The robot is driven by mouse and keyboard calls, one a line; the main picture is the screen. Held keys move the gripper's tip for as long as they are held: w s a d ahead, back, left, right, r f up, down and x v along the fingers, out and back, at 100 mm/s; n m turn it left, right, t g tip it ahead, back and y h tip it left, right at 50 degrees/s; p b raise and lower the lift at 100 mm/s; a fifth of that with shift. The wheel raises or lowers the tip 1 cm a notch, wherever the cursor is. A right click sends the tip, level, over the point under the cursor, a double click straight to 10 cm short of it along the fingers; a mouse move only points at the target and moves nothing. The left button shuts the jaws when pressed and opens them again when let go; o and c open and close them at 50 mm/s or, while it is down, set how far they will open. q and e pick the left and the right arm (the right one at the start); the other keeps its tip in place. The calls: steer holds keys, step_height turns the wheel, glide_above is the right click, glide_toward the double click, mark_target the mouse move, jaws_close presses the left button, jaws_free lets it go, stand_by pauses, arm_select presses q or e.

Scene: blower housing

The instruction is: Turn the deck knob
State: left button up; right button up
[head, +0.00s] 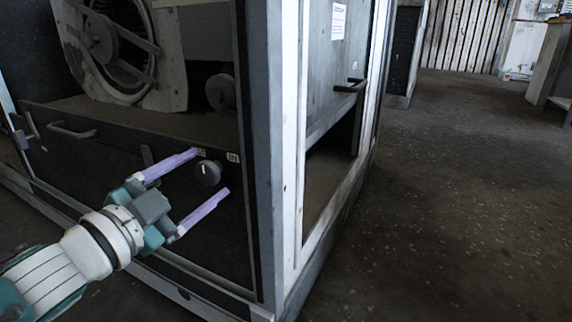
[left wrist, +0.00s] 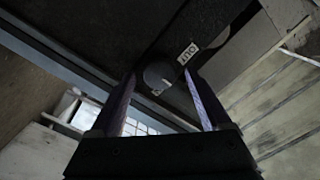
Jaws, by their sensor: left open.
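The deck knob (head: 208,173) is a small round grey knob with a pale mark, on the dark front panel of the blower housing. My left gripper (head: 213,171) is open, with its two purple fingers pointing at the panel. In the head view the knob shows between the fingertips. In the left wrist view the knob (left wrist: 158,76) also shows between the fingers, nearer the left one. I see no clear contact, and the remaining gap in depth is hard to judge. My right gripper is in neither view.
A small "IN" label (head: 233,157) is right of the knob; an "OUT" label (left wrist: 187,53) shows in the wrist view. A drawer-like handle (head: 72,131) is at left. The housing's pale corner post (head: 288,130) stands right of the gripper. Open floor (head: 460,190) lies beyond.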

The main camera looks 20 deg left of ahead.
arm_select(q)
steer(key=s+p, duration=0.4)
steer(key=s, duration=0.6)
steer(key=shift+a, duration=0.4)
